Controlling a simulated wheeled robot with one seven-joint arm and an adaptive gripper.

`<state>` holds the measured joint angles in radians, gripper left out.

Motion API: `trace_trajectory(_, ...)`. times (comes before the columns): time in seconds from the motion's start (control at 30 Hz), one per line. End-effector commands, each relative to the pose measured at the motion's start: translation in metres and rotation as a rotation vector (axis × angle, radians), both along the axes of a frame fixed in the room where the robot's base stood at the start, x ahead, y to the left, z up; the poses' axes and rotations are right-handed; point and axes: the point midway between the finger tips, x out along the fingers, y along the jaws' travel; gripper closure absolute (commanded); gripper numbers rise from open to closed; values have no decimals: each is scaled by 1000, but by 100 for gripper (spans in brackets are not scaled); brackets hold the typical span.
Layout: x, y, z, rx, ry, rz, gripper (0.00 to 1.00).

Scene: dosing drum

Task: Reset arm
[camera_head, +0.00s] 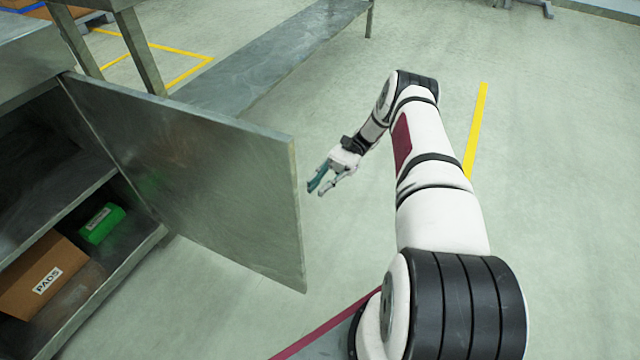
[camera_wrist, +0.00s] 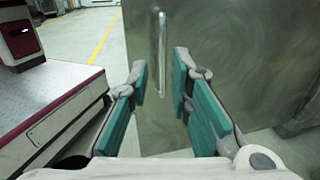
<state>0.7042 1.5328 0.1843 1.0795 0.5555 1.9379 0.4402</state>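My gripper (camera_head: 322,184) is at the end of my arm, just right of the free edge of an open metal cabinet door (camera_head: 215,170). In the wrist view my gripper (camera_wrist: 160,85) shows its teal finger pads spread apart with nothing between them. Beyond the pads is the door face (camera_wrist: 235,60) with its vertical handle (camera_wrist: 162,50). The handle appears between the fingertips in the picture but apart from them.
The cabinet holds a cardboard box (camera_head: 42,275) labelled PADS and a green box (camera_head: 101,224) on its lower shelf. A low metal bench (camera_head: 270,60) stands behind the door. Yellow floor lines (camera_head: 476,130) mark the floor. The floor right of my arm is clear.

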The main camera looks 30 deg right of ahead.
Motion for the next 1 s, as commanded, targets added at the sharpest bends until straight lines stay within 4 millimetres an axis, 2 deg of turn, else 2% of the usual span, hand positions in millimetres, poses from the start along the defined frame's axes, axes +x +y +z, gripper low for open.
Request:
trace_trajectory(0.4,0,0,1,-2,-2,1,80)
trace_trajectory(0.53,5,2,14,-36,-27,20,80)
trace_trajectory(0.67,15,7,46,-120,-89,70,80)
trace_trajectory(0.8,23,18,88,-235,-181,140,80)
trace_trajectory(1.0,23,35,146,-390,-324,233,80)
